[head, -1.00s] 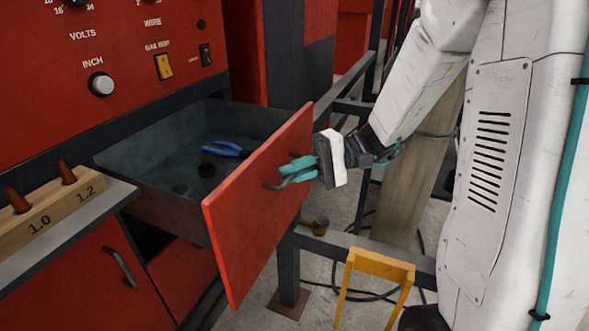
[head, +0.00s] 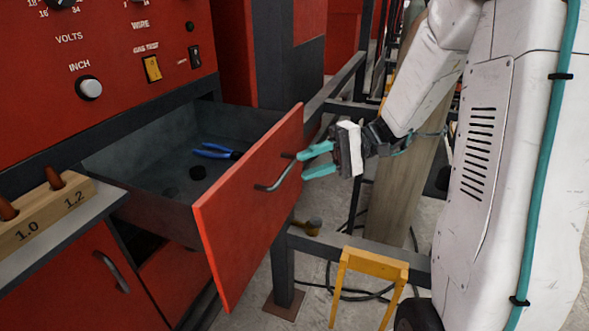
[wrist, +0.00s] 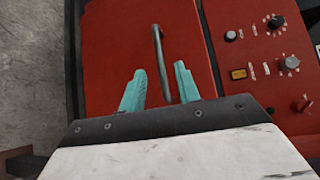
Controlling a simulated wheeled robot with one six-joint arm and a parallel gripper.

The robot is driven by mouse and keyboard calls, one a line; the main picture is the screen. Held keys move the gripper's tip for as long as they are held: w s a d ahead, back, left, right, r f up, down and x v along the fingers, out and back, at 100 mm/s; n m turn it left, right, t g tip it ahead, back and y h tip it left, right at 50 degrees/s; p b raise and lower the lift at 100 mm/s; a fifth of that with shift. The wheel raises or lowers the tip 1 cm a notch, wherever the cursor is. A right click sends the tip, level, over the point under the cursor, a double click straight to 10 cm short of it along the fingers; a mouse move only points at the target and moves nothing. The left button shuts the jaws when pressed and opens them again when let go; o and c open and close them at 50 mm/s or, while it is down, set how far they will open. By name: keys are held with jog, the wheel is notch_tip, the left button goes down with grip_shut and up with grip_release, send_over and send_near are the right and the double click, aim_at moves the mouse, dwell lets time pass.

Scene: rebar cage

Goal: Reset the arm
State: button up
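My gripper (head: 318,160) is open, with its two teal fingers apart and nothing between them. It is just to the right of the handle (head: 275,176) on the red drawer front (head: 250,205), clear of it in the head view. The wrist view also shows the open fingers (wrist: 158,88), with the dark handle (wrist: 160,60) ahead of and between them in the picture. The drawer (head: 150,205) is pulled out.
Blue-handled pliers (head: 213,151) and dark round pieces (head: 198,172) lie in the drawer. A wooden block with copper-coloured pegs (head: 45,215) sits on a ledge at left. A yellow stand (head: 375,262) and a dark frame post (head: 283,270) are below my arm.

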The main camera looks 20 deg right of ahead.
jog(key=shift+d+r, duration=0.15)
jog(key=shift+d, duration=0.65)
jog(key=s+f+m+g+h, duration=0.2)
jog(key=s+f+g+h, duration=0.2)
jog(key=s+h, duration=0.6)
jog(key=s+a+r+n+t+h, duration=0.1)
jog(key=s+r+n+t+h, duration=0.2)
jog(key=s, duration=0.6)
notch_tip(320, 180, up, 4)
jog(key=t+h, duration=0.2)
jog(key=h, duration=0.1)
jog(key=shift+a+f+n, duration=0.15)
jog(key=shift+a+n, duration=0.1)
jog(key=shift+n, duration=0.15)
